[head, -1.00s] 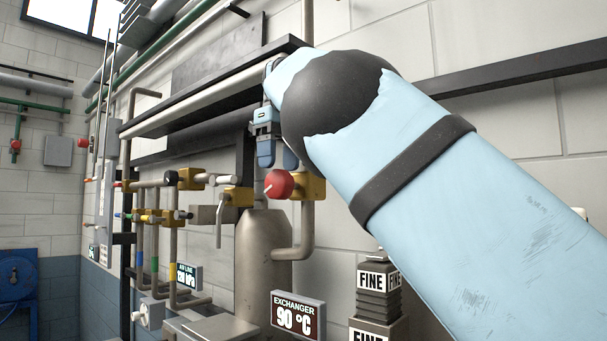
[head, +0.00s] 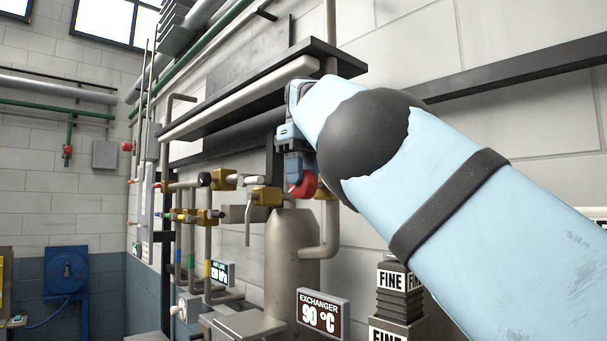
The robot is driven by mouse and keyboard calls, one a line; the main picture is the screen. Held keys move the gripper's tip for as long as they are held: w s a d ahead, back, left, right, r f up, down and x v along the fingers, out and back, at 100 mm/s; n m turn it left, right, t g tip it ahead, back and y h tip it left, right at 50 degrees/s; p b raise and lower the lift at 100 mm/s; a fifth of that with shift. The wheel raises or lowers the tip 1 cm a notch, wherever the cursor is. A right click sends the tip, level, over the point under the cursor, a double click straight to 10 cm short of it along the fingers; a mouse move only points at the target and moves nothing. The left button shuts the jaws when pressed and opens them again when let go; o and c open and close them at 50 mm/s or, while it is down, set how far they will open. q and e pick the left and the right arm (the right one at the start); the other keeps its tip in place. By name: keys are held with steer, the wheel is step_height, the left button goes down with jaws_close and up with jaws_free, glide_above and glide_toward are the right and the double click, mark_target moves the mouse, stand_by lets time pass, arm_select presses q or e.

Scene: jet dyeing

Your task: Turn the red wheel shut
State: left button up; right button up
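The red wheel (head: 309,187) sits on a yellow valve body on the pipe above the grey metal vessel, in the middle of the view. My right gripper (head: 293,177) points down at the wheel, and its blue finger covers the wheel's left and upper part. Whether it touches the wheel cannot be told. The other finger is mostly hidden, so the gap between the fingers does not show. My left gripper is out of view.
A pipe rack with yellow valves (head: 224,180) stands left of the wheel. The exchanger display (head: 322,314) reads 90 °C below it. A dark shelf (head: 250,93) runs above, close to my gripper. Black "FINE" canisters (head: 399,290) stand lower right.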

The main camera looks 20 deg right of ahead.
steer(key=shift+c, duration=0.9)
steer(key=shift+s+f+t+b, duration=0.1)
steer(key=shift+f+t+b, duration=0.25)
steer(key=shift+b, duration=0.75)
steer(key=shift+s+t+y+b, duration=0.1)
steer(key=shift+t+y+b, duration=0.45)
steer(key=shift+b, duration=0.6)
steer(key=shift+r+t+b, duration=0.2)
steer(key=shift+t+b, duration=0.15)
steer(key=shift+t, duration=0.05)
steer(key=shift+d+r, duration=0.1)
steer(key=shift+r, duration=0.05)
steer(key=o, duration=0.9)
steer(key=shift+s, duration=0.15)
